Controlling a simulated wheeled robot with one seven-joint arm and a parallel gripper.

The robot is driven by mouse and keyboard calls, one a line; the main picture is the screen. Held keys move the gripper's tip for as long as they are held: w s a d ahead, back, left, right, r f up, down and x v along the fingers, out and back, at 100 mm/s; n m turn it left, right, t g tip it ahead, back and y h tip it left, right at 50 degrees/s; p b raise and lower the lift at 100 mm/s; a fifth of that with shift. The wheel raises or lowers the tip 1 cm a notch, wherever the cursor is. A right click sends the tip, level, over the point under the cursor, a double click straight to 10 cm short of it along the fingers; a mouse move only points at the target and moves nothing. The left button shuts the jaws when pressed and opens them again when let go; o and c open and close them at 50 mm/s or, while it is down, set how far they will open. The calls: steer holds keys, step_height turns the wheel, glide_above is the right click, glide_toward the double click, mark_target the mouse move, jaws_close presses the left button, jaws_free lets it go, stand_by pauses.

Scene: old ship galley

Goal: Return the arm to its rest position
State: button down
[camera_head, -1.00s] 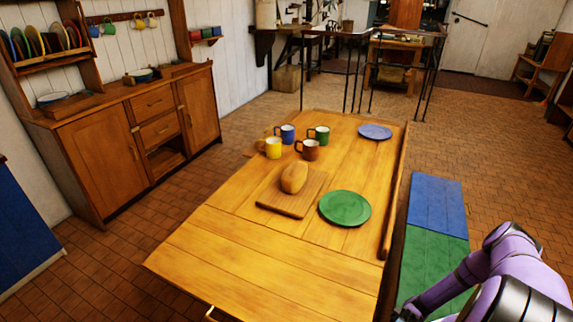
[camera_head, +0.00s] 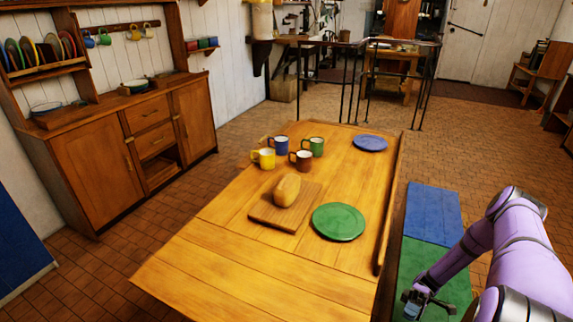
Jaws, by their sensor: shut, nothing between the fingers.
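My purple arm (camera_head: 505,250) is at the lower right, beside the right edge of the table. My gripper (camera_head: 412,308) is at its end, low near the bottom edge, over the green part of the bench. It looks small and dark, with no object visible in it, and it is shut. It is apart from everything on the table.
The wooden table (camera_head: 215,255) holds a bread loaf (camera_head: 287,190) on a board (camera_head: 265,213), a green plate (camera_head: 338,222), a blue plate (camera_head: 370,143) and several mugs. A blue and green bench (camera_head: 433,215) stands right of it. A sideboard (camera_head: 95,180) stands left; tiled floor lies between.

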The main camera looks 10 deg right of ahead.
steer(key=w+d+r+h, duration=0.1)
steer(key=w+r+h, duration=0.2)
steer(key=r, duration=0.3)
steer(key=w+d+r+m+h, duration=0.1)
steer(key=w+r+h, duration=0.1)
steer(key=w+r, duration=0.35)
steer(key=w+d+r+h, duration=0.1)
steer(key=d+r+h, duration=0.15)
steer(key=r, duration=0.55)
steer(key=w+a+r+m+t+h, duration=0.1)
steer(key=w+a+r+t+h, duration=0.15)
steer(key=r, duration=0.65)
steer(key=w+a+r+t+h, duration=0.1)
steer(key=a+r+t+h, duration=0.2)
steer(key=r, duration=0.7)
steer(key=s+a+r+m+t+h, duration=0.1)
steer(key=s+a+r+t+h, duration=0.15)
steer(key=a+r, duration=0.4)
steer(key=s+a+r+m+t+h, duration=0.1)
steer(key=s+a+r+t+h, duration=0.2)
steer(key=r, duration=0.7)
steer(key=s+a+r+t, duration=0.3)
steer(key=s, duration=0.4)
steer(key=s+a+r+m+t, duration=0.1)
steer(key=s+a+r+t, duration=0.2)
steer(key=s, duration=0.4)
steer(key=shift+a+r+y, duration=0.2)
steer(key=shift+r+y, duration=0.15)
steer(key=shift+r, duration=0.2)
steer(key=shift+w, duration=0.1)
